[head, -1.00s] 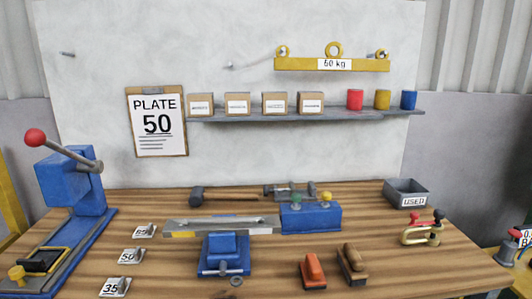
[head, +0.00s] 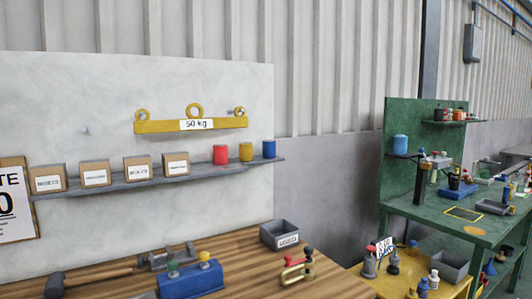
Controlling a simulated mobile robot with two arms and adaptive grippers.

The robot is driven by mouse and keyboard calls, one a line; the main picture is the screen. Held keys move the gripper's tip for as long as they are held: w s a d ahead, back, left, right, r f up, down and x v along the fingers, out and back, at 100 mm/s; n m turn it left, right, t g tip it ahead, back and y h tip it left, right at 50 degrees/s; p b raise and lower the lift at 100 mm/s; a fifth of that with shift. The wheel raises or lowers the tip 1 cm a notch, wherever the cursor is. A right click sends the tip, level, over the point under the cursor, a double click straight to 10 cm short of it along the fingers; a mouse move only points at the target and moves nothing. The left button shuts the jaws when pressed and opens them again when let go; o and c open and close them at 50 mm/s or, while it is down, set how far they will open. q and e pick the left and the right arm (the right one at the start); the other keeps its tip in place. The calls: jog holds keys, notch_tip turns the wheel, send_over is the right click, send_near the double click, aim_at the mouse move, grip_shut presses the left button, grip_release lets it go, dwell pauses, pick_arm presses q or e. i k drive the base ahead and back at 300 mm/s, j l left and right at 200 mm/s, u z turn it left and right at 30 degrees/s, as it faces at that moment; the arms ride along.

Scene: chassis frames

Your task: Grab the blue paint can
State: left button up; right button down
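A small blue can (head: 269,149) stands upright at the right end of the grey wall shelf (head: 207,172), beside a yellow can (head: 246,152) and a red can (head: 220,154). Another, larger-looking blue container (head: 400,145) stands on a small ledge at the green workstation on the right. The view does not show which of the two is the paint can. Neither of my grippers is in view.
The wooden bench (head: 225,268) lies below the shelf, with a grey bin (head: 280,234), a toggle clamp (head: 297,268), a blue fixture (head: 190,281) and a hammer. A yellow cart (head: 375,287) and a green bench (head: 440,215) stand to the right.

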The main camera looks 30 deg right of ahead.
aim_at(268, 146)
jog(key=z, duration=0.3)
jog(key=i+l+z, duration=0.25)
jog(key=l, duration=0.15)
jog(key=i+l+z, duration=0.1)
jog(key=l+z, duration=0.15)
jog(key=i+l+z, duration=0.25)
jog(key=l, duration=0.15)
jog(key=k+l, duration=0.05)
